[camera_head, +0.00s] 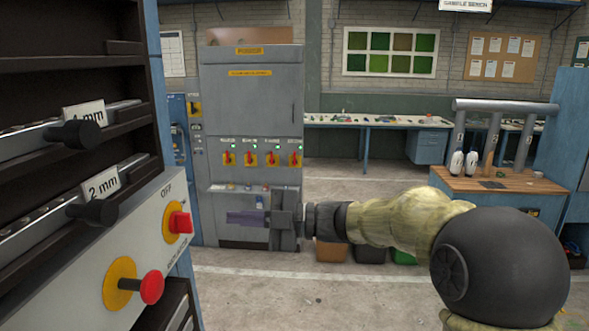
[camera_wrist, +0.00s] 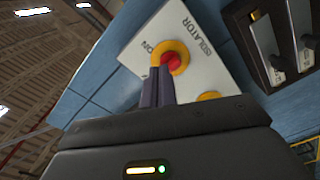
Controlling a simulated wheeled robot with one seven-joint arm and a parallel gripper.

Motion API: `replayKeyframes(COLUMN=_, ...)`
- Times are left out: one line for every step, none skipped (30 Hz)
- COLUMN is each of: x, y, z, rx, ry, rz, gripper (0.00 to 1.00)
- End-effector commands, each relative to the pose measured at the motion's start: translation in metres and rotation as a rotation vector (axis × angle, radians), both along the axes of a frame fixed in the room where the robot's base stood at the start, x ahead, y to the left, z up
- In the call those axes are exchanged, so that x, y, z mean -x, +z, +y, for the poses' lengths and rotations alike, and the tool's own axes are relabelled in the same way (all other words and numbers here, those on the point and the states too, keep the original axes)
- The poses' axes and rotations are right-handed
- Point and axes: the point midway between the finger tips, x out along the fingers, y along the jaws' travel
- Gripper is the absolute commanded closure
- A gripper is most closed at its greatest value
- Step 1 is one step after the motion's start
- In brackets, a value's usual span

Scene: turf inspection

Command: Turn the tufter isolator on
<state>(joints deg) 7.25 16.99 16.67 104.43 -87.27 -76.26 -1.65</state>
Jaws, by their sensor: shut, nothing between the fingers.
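The isolator is a red handle on a round yellow plate (camera_head: 180,222), on the pale sloping panel (camera_head: 140,248) at the left in the head view. "OFF" is printed above it. In the wrist view the red handle (camera_wrist: 172,62) sits beside the words "ISOLATOR" and "ON". Which way the handle is set is hard to tell. My gripper (camera_head: 232,217) is shut and empty, pointing left toward the panel, with a gap to the handle in the head view. In the wrist view its fingertips (camera_wrist: 160,75) overlap the lower edge of the yellow plate; contact is unclear.
A red mushroom button (camera_head: 152,287) on a yellow plate is below the isolator. Black handles marked 4 mm (camera_head: 75,134) and 2 mm (camera_head: 95,210) stick out above. A grey cabinet (camera_head: 252,110) with several red switches stands behind my gripper. The floor between is open.

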Motion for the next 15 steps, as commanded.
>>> replayKeyframes(x=0.0, y=0.0, z=0.004, rx=0.0, ry=0.002, rz=0.0, gripper=1.0)
replayKeyframes(x=0.0, y=0.001, z=0.006, rx=-0.001, ry=0.002, rz=0.0, gripper=1.0)
replayKeyframes(x=-0.001, y=0.0, z=0.009, rx=0.0, ry=0.001, rz=0.0, gripper=1.0)
replayKeyframes(x=-0.001, y=0.0, z=0.012, rx=0.0, ry=0.001, rz=0.0, gripper=1.0)
replayKeyframes(x=-0.001, y=0.0, z=0.015, rx=0.0, ry=0.001, rz=0.001, gripper=1.0)
replayKeyframes(x=-0.001, y=0.0, z=0.019, rx=-0.001, ry=0.001, rz=0.001, gripper=1.0)
replayKeyframes(x=-0.002, y=0.0, z=0.022, rx=0.0, ry=0.0, rz=0.001, gripper=1.0)
replayKeyframes(x=-0.002, y=0.0, z=0.026, rx=0.0, ry=0.0, rz=0.001, gripper=1.0)
replayKeyframes(x=-0.003, y=0.0, z=0.031, rx=-0.001, ry=0.001, rz=0.001, gripper=1.0)
replayKeyframes(x=-0.003, y=0.001, z=0.035, rx=-0.001, ry=0.0, rz=0.001, gripper=1.0)
replayKeyframes(x=-0.003, y=0.001, z=0.038, rx=-0.001, ry=0.0, rz=0.001, gripper=1.0)
replayKeyframes(x=-0.003, y=0.0, z=0.043, rx=0.0, ry=0.001, rz=-0.001, gripper=1.0)
replayKeyframes(x=-0.003, y=0.0, z=0.047, rx=-0.001, ry=0.002, rz=-0.001, gripper=1.0)
replayKeyframes(x=-0.004, y=-0.001, z=0.05, rx=0.0, ry=0.001, rz=-0.001, gripper=1.0)
replayKeyframes(x=-0.004, y=-0.001, z=0.054, rx=0.0, ry=0.0, rz=0.0, gripper=1.0)
